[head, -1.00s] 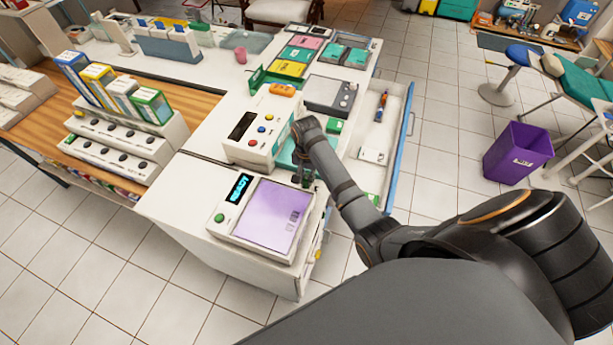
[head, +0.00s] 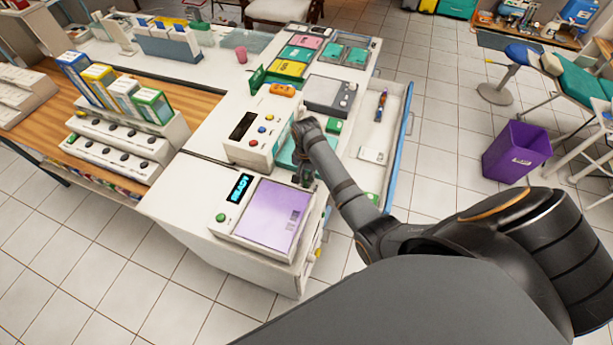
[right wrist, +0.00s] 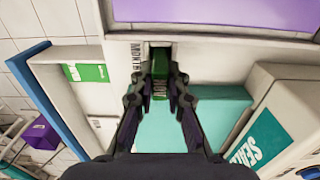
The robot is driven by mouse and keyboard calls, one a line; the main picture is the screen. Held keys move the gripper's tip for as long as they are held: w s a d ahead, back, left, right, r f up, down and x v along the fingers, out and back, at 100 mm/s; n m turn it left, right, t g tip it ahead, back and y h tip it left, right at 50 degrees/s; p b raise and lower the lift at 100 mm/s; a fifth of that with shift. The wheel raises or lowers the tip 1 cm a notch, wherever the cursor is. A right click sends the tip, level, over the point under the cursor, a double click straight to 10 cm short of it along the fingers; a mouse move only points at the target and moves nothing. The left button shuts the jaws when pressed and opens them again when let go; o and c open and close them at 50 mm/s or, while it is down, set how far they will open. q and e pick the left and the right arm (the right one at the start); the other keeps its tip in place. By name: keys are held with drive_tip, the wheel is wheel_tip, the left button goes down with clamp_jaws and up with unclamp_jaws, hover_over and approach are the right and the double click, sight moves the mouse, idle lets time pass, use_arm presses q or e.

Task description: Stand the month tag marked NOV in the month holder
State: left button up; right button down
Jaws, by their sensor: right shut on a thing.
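In the head view my right gripper (head: 305,182) is low beside the device with the purple panel (head: 265,218); the tag is hidden there. My left gripper is not in view.
A white box with buttons (head: 258,135) stands close left of my right gripper. A teal surface (right wrist: 215,105) lies under the fingers. An open drawer (head: 400,130) with a blue front is to the right. A purple bin (head: 515,150) stands on the floor.

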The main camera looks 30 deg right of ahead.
drive_tip(key=shift+f+p, duration=0.2)
drive_tip(key=shift+p, duration=0.1)
idle(0.6)
drive_tip(key=c, duration=1.3)
unclamp_jaws()
drive_tip(key=shift+o, duration=0.2)
wheel_tip(320, 180, up, 12)
